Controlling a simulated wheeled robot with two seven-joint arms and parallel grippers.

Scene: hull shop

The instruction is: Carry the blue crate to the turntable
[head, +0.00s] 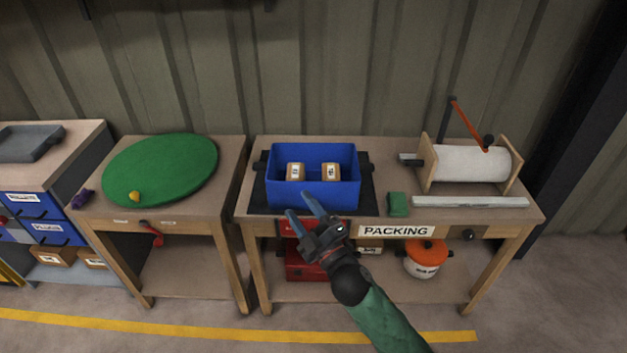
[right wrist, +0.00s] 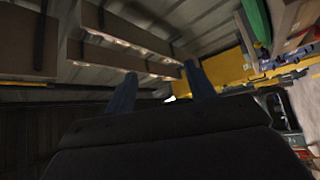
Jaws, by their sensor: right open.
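The blue crate (head: 313,195) stands upright on a dark mat (head: 262,196) on the packing table. Two small brown boxes (head: 295,172) with white labels are inside it. A dark handle shows on each short side of the crate. The round green turntable (head: 165,165) lies on the wooden table to the left, with a small yellow thing (head: 134,196) near its front edge. My right gripper (head: 306,208) is open and empty, in front of the crate's front wall in the picture; I cannot tell whether it touches. Its blue fingers also show in the right wrist view (right wrist: 157,90). My left gripper is not in view.
A paper roll on a wooden stand (head: 470,163), a grey bar (head: 470,202) and a green block (head: 398,204) occupy the packing table's right part. A purple item (head: 83,198) lies at the left table's corner. A narrow gap separates the two tables.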

